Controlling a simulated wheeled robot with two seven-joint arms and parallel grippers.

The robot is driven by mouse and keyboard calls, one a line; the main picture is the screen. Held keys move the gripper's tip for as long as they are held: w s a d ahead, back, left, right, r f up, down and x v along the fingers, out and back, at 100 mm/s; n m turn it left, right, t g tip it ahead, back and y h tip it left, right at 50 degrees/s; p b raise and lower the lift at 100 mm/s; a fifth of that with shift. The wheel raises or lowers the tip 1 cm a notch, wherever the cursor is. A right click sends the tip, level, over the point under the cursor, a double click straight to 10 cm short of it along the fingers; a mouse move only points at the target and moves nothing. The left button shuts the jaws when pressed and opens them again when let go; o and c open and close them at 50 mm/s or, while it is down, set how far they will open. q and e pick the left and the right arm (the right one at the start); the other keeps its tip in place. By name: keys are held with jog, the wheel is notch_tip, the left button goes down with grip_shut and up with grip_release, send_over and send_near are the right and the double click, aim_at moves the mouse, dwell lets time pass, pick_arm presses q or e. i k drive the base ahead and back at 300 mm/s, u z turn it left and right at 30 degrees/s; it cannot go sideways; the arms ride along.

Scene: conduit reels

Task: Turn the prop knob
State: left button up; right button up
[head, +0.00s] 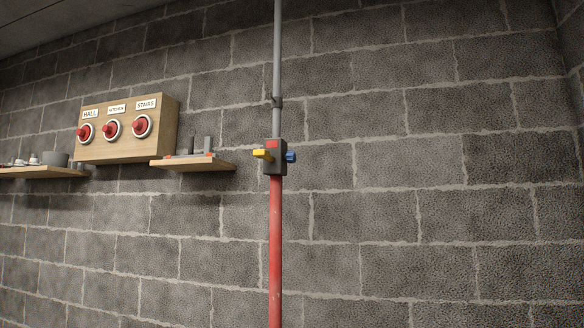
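A vertical prop stands against the block wall, with a thin grey upper tube (277,55) and a thicker red lower tube (275,255). Where they meet is a dark grey housing (274,165) with a small red patch near its top. A blue knob (291,157) sticks out of the housing's right side. A yellow lever or handle (263,155) sticks out to the left. A small dark collar (277,103) sits on the grey tube higher up. The prop's top and foot are out of the picture. Neither of my grippers is in view.
Left of the prop, a wooden box (170,128) carries three red reels or knobs labelled HALL, KITCHEN and STAIRS. A small wooden shelf (195,163) holds small items close to the prop. Another shelf (45,172) is at far left. The wall right of the prop is bare.

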aim_at(291, 156)
jog(key=z, duration=0.1)
jog(key=i, duration=1.5)
jog(key=u, duration=0.2)
